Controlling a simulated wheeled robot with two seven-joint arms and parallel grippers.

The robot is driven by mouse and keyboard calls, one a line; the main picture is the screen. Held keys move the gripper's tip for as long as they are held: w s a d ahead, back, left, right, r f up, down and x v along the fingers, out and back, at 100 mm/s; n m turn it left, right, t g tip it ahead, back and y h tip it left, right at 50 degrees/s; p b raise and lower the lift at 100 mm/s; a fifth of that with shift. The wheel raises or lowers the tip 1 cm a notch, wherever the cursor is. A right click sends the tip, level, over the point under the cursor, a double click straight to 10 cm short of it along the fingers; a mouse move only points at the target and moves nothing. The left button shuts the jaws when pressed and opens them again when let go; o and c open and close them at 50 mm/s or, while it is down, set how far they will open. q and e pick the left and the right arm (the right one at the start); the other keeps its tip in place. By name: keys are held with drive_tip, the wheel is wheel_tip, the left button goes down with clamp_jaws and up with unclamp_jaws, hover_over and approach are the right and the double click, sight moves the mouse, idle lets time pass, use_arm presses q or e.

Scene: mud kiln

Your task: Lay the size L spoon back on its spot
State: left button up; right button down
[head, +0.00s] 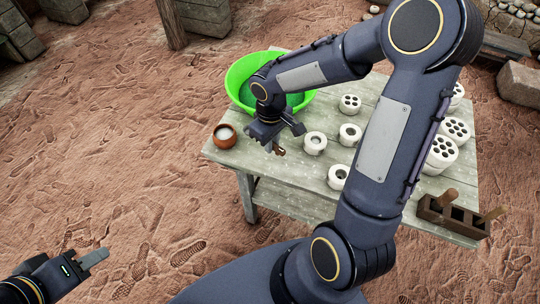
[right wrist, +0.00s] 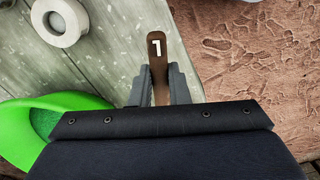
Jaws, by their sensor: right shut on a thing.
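My right gripper (head: 279,140) is shut on a brown wooden spoon (right wrist: 158,28), over the table's left front part. The spoon's handle shows between the two fingers (right wrist: 158,85) in the right wrist view, with a white mark like a 1 or an upside-down L. In the head view only a small brown bit of the spoon (head: 279,150) shows below the fingers. A brown wooden rack (head: 462,221) with slots stands at the table's right front, with handle-like pieces at its ends. My left gripper (head: 92,259) is off the table at lower left; its jaw opening is unclear.
A bright green basin (head: 240,75) stands at the table's back left, partly behind my right arm. A terracotta bowl (head: 224,136) with pale contents sits at the left corner. Several white holed pieces (head: 315,143) stand across the table (head: 290,178). My right arm hides the table's middle.

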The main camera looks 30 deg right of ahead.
sight(272, 167)
drive_tip(key=shift+s+f, duration=0.15)
drive_tip(key=shift+f, duration=0.2)
drive_tip(key=shift+f+b, duration=3.55)
drive_tip(key=shift+f, duration=0.6)
drive_tip(key=shift+f, duration=0.2)
drive_tip(key=c, duration=1.3)
unclamp_jaws()
drive_tip(key=shift+o, duration=0.3)
drive_tip(key=o, duration=0.5)
drive_tip(key=shift+r, duration=0.1)
